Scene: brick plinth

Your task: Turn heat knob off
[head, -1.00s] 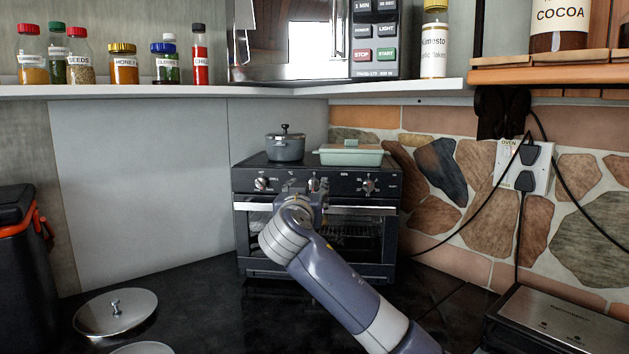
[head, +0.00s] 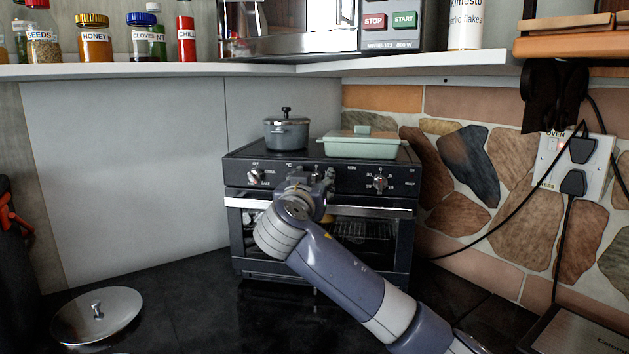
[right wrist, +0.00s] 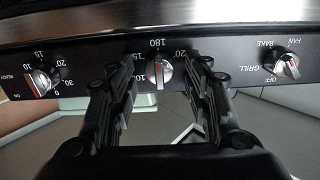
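The oven's heat knob (right wrist: 160,72) is the silver middle knob in the right wrist view, which shows the panel upside down. Its red mark lies roughly in line with the 180 label. My right gripper (right wrist: 164,66) is open, with one dark finger on each side of this knob. I cannot tell whether either finger touches it. In the head view my right gripper (head: 318,184) is at the middle of the oven front (head: 345,178), and the arm hides most of the heat knob there. My left gripper is not in view.
A timer knob (right wrist: 41,81) and a grill/bake knob (right wrist: 283,66) flank the heat knob. A grey pot (head: 286,133) and a green dish (head: 360,144) stand on the oven. A metal lid (head: 97,315) lies on the dark counter. A cable hangs right of the oven.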

